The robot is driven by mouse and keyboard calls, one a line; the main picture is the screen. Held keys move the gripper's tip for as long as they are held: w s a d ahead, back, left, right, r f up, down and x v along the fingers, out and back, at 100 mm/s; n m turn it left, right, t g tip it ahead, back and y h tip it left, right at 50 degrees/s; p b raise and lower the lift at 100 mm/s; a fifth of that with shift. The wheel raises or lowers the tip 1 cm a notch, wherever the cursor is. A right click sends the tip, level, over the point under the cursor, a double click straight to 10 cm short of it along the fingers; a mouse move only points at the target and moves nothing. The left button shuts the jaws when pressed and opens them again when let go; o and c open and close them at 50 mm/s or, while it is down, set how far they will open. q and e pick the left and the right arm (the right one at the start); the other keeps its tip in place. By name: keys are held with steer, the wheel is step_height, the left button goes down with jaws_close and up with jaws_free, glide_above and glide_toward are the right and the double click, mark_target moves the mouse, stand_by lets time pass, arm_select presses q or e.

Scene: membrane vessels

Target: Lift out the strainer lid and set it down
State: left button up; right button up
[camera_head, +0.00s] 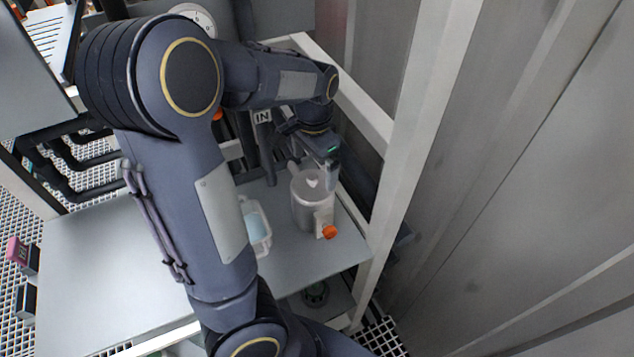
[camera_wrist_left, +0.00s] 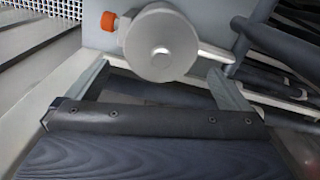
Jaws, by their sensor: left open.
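The strainer vessel (camera_head: 306,207) is a grey cylinder with an orange knob (camera_head: 329,232) on its front, standing on the grey table. Its round lid (camera_wrist_left: 161,42) shows from above in the left wrist view, with a small raised piece near its middle. My left gripper (camera_head: 330,178) is above the vessel's right rear side in the head view. In the left wrist view its two fingers (camera_wrist_left: 157,80) are spread wide, with the lid just beyond and between them, and nothing is held. Whether a finger touches the vessel cannot be told. My right gripper is not seen.
A clear container with pale blue contents (camera_head: 256,226) stands left of the vessel, partly behind my arm. A white frame post (camera_head: 400,170) and grey wall panels (camera_head: 520,190) close off the right. The table's left part (camera_head: 105,275) is clear. Dark pipes lie behind.

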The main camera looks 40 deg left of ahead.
mark_target(313, 176)
arm_select(q)
step_height(313, 176, down, 5)
steer(key=shift+s+a+f, duration=0.1)
steer(key=c, duration=0.6)
